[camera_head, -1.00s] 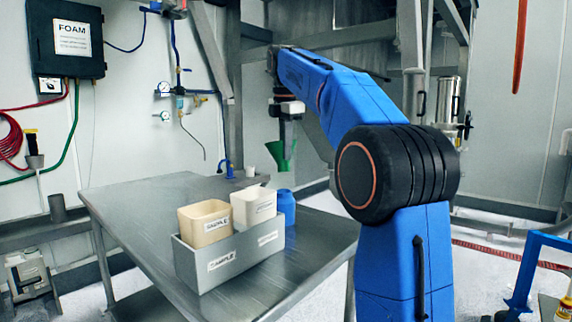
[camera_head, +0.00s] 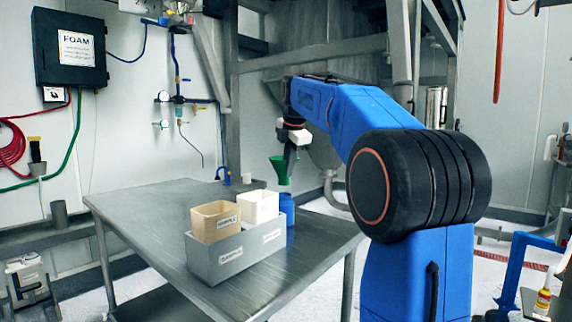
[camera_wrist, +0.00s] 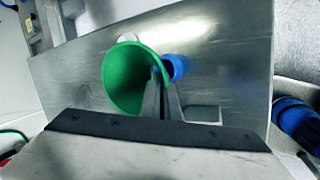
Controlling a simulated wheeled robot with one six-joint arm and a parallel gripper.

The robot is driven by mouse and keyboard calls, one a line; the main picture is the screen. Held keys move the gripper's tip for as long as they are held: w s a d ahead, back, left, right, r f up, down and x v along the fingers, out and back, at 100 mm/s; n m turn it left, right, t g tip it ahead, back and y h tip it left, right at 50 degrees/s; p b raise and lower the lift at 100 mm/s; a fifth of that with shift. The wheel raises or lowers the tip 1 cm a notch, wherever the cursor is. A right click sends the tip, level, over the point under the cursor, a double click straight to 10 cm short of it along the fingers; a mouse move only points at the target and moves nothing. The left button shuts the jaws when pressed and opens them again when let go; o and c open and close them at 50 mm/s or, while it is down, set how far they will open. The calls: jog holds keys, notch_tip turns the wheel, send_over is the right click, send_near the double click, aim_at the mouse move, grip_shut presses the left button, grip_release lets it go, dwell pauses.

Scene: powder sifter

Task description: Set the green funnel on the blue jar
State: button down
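My gripper (camera_head: 290,158) is shut on the wall of the green funnel (camera_head: 278,168). In the wrist view, the fingers (camera_wrist: 161,82) pinch the right side of the funnel (camera_wrist: 122,72), whose wide mouth faces the camera. In the head view, the funnel hangs mouth up, just above the blue jar (camera_head: 287,210) and slightly left of it. A small gap seems to show between them. The jar stands on the metal table behind the grey bin, which hides part of it. In the wrist view, the jar (camera_wrist: 180,67) shows right of the funnel, partly covered.
A grey bin (camera_head: 218,261) on the metal table (camera_head: 145,213) holds a tan container (camera_head: 213,222) and a white container (camera_head: 258,207). A small white cup (camera_head: 247,178) stands near the back edge. The table's left part is clear.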

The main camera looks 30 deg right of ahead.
jog(key=shift+f, duration=2.45)
jog(key=shift+f, duration=0.6)
jog(key=c, duration=2.3)
grip_release()
jog(key=v, duration=1.1)
